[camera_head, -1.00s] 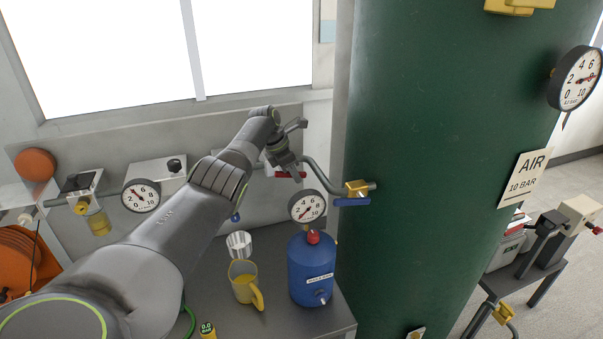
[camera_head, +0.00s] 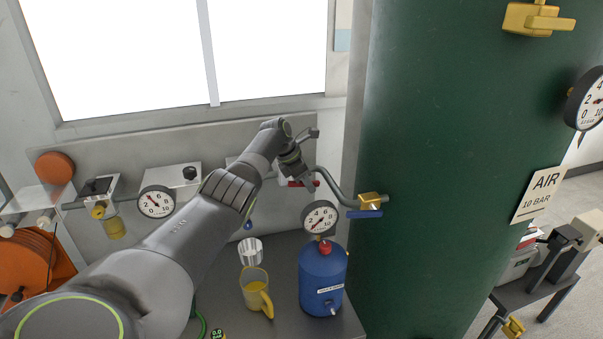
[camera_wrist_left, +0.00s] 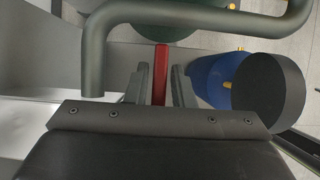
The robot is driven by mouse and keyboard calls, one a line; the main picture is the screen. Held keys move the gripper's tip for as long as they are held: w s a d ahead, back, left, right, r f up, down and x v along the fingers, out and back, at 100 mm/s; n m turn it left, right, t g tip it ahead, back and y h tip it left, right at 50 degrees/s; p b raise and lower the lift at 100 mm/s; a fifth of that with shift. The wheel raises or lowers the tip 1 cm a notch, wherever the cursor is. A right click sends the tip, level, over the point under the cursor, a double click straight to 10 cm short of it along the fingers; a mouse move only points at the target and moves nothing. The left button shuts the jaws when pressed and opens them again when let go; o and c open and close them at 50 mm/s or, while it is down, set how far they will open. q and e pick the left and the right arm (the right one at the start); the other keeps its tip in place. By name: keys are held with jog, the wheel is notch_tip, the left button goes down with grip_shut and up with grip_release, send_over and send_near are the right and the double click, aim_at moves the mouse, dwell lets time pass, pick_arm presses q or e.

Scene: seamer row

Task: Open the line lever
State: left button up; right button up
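A red lever (camera_head: 303,183) sits at the pipe on the back panel. My left gripper (camera_head: 309,181) is at it and hides part of it. In the left wrist view the red lever (camera_wrist_left: 160,76) runs between the two fingers of my left gripper (camera_wrist_left: 160,88), which stand apart with narrow gaps beside it. I cannot tell whether either finger touches it. A brass valve with a blue lever (camera_head: 364,213) is on the same pipe, right of the gripper. My right gripper is not in view.
A grey bent pipe (camera_head: 333,182) passes close to the gripper. A large green column (camera_head: 450,150) fills the right.

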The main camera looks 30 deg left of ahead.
pick_arm(q)
jog(key=shift+s+a+r, duration=0.15)
jog(key=shift+a+r, duration=0.1)
jog(key=shift+r, duration=0.3)
jog(key=b+v, duration=0.4)
jog(key=v, duration=1.2)
jog(key=shift+s+b, duration=0.15)
jog(key=shift+b, duration=0.2)
jog(key=shift+f, duration=0.1)
